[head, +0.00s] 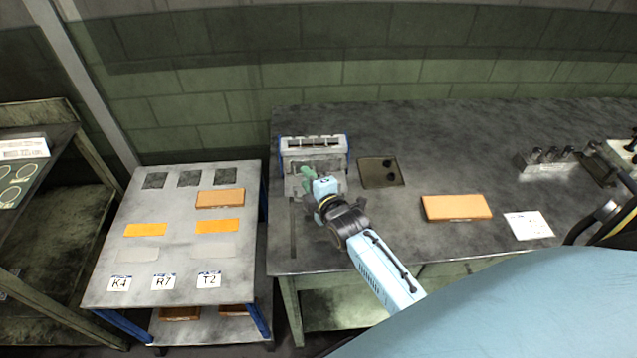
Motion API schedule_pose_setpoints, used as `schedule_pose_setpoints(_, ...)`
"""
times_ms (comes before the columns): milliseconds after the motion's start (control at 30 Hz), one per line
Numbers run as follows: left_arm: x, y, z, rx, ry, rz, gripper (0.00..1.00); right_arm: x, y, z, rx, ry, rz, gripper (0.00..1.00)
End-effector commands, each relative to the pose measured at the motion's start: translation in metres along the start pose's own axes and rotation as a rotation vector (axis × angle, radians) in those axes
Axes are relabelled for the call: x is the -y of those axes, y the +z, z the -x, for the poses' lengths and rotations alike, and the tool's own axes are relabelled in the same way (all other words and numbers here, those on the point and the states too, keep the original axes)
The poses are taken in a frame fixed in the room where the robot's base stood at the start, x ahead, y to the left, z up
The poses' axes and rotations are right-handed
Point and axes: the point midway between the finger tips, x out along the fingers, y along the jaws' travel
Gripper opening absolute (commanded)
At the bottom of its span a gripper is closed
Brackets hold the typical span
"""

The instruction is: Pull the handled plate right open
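The bolt former (313,146) is a pale grey block with blue sides and a row of slots, standing at the left end of the long dark bench. A grey plate (292,184) lies at its front, partly hidden by my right gripper. My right gripper (307,176) reaches in from the lower right over this plate. A small green part shows at its tip; I cannot tell whether it is the plate's handle or part of the gripper. The fingers are too small and covered to tell whether they are open or shut. My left gripper is not in view.
A dark square plate with two black knobs (380,172) lies right of the former. An orange-brown block (455,207) and a white card (528,225) lie farther right. A lower labelled table (180,255) stands to the left. The bench front around my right forearm is clear.

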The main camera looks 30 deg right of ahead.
Motion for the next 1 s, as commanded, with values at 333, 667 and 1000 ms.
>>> schedule_pose_setpoints(333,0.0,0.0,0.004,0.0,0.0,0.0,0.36,0.001,0.0,0.068,0.0,-0.004,0.001,0.3)
schedule_pose_setpoints(667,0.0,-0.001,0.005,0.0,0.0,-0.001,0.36,0.001,-0.001,0.12,-0.001,-0.002,-0.001,0.3)
schedule_pose_setpoints(1000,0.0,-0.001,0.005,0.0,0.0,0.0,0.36,0.0,-0.001,0.128,-0.001,-0.001,-0.001,0.3)
